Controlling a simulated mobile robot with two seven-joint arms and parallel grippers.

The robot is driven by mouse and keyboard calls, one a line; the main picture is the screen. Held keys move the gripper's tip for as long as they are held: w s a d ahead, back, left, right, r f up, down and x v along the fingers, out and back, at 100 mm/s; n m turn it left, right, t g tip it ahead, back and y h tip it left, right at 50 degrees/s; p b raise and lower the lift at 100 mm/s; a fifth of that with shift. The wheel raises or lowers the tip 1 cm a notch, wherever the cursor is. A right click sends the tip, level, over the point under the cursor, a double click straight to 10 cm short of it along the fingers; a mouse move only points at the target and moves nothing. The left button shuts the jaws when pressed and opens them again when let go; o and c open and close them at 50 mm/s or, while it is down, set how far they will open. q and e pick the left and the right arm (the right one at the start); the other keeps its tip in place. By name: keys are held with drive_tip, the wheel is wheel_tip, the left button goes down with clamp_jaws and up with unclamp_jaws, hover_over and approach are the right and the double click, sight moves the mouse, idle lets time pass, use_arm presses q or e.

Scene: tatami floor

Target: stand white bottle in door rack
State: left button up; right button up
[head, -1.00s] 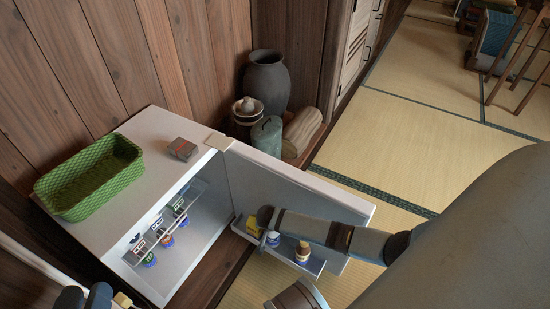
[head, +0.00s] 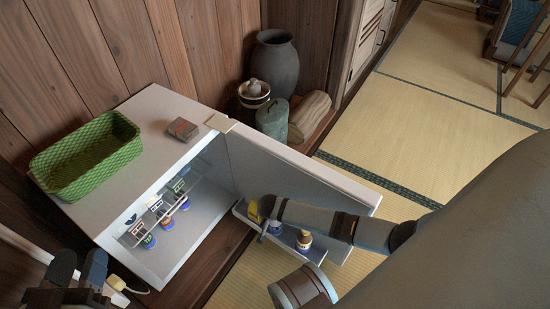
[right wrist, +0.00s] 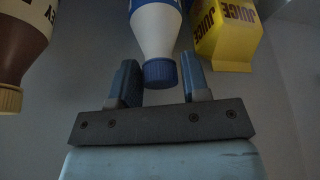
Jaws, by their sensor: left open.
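The white bottle (right wrist: 157,30) with a blue cap shows in the right wrist view, its cap towards my right gripper (right wrist: 163,82). The two fingers are on either side of the cap, with narrow gaps visible. In the head view the bottle (head: 275,228) is in the door rack (head: 312,253), partly hidden by my right gripper (head: 262,224). The rack is on the inside of the open fridge door (head: 290,172). My left gripper (head: 79,270) is open and empty at the lower left, away from the fridge.
A yellow juice carton (right wrist: 226,35) and a brown bottle (right wrist: 20,45) flank the white bottle. Several small items stand inside the fridge (head: 205,215). A green basket (head: 85,160) and a small box (head: 183,129) are on top.

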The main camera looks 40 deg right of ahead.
drive_tip(key=shift+r, duration=0.3)
drive_tip(key=p+v, duration=0.4)
drive_tip(key=v, duration=0.3)
use_arm(q)
drive_tip(key=shift+s+d+r+n+t+p, duration=0.1)
drive_tip(key=shift+s+r+n+t+p, duration=0.25)
drive_tip(key=shift+r, duration=0.45)
drive_tip(key=shift+s+d+r+n+t+p, duration=0.1)
drive_tip(key=shift+r+n+p, duration=0.3)
drive_tip(key=shift+r, duration=0.4)
drive_tip(key=shift+s+d+r+n+t+p, duration=0.15)
drive_tip(key=shift+s+r+n+p, duration=0.2)
drive_tip(key=shift+r, duration=0.45)
use_arm(e)
wheel_tip(320, 180, up, 4)
hover_over(273, 228)
drive_tip(key=s+a, duration=0.1)
drive_tip(key=s, duration=0.1)
drive_tip(key=shift+w+a+r, duration=0.15)
drive_tip(key=shift+w, duration=0.1)
use_arm(q)
drive_tip(key=shift+w+a, duration=0.1)
